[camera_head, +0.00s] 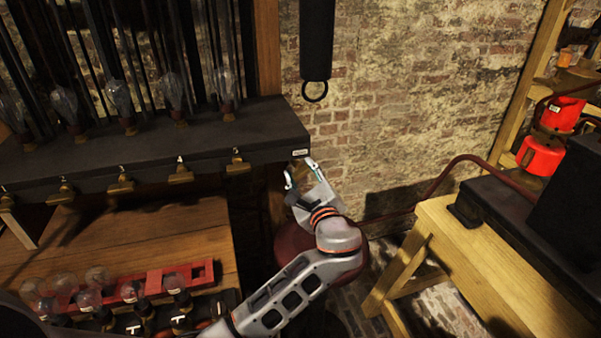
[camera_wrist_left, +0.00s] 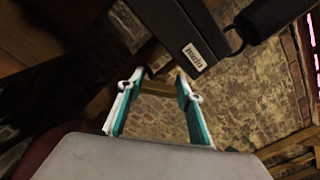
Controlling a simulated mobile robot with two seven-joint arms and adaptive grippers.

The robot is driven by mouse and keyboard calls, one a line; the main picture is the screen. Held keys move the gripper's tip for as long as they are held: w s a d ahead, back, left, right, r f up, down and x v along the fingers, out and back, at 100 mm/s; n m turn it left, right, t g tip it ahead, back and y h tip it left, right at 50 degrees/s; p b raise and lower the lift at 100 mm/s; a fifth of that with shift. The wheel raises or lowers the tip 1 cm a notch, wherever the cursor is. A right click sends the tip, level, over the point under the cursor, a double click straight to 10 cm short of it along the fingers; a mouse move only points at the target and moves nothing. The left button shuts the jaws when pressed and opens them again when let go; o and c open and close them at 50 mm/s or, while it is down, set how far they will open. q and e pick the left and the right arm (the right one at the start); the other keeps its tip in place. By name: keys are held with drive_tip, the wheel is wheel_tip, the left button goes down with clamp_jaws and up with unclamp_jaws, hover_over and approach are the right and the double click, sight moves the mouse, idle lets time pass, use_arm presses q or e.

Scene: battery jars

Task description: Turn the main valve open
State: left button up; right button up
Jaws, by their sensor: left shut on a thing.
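The black manifold box (camera_head: 150,152) runs along the wall at left, and its right end carries a small white label (camera_head: 300,152). The label also shows in the left wrist view (camera_wrist_left: 195,57) and seems to read MAIN. My left gripper (camera_head: 299,174) is at this end, just below the label. Its two fingers (camera_wrist_left: 160,80) are parted around something dark and are shut on it by the box's end. I take it to be the main valve, but its handle is mostly hidden and its angle cannot be told. My right gripper is not in view.
Several small brass valves (camera_head: 237,163) line the box's front edge, with glass bulbs (camera_head: 172,92) above. A wooden bench (camera_head: 470,262) stands right; a red rack (camera_head: 150,282) sits lower left.

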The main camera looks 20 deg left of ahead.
use_arm(q)
drive_tip(key=shift+f, duration=0.1)
drive_tip(key=o, duration=1.1)
